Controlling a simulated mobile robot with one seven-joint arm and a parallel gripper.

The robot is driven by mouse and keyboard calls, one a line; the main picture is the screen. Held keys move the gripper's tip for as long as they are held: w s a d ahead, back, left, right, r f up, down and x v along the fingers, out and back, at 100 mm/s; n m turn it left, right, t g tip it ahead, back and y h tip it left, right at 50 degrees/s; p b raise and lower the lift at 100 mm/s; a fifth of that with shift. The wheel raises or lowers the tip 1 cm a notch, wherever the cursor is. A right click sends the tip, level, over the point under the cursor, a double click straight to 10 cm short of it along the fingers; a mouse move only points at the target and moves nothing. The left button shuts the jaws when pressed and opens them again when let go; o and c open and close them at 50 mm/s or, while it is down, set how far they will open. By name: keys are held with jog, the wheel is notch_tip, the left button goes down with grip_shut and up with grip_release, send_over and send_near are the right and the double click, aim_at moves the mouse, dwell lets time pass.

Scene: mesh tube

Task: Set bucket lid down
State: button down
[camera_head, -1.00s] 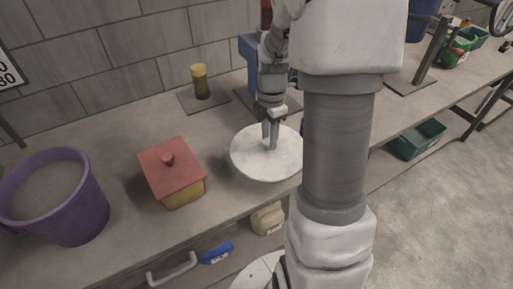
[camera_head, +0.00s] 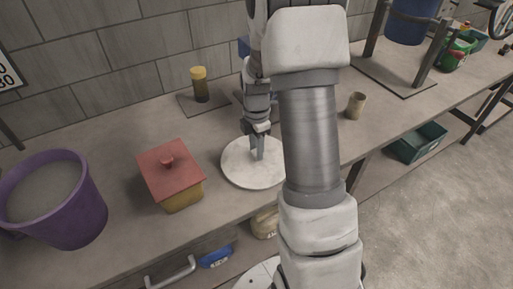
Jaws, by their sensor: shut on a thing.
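The bucket lid (camera_head: 240,170) is a white round disc at the middle of the bench, right of the red-lidded box. It looks level and lies on or just above the bench top; I cannot tell which. My gripper (camera_head: 257,153) points down at the lid's middle and is shut on it, probably by a handle that the fingers hide. My arm covers the lid's right edge. The purple bucket (camera_head: 62,215) stands at the far left with its top open and grey contents showing.
The box with the red lid (camera_head: 170,170) stands close left of the bucket lid. A yellow-capped jar (camera_head: 200,85) stands behind on a dark mat. The bench (camera_head: 115,150) has bare room between the bucket and box.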

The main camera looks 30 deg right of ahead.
jog(key=c, duration=0.6)
grip_release()
jog(key=shift+f, duration=0.15)
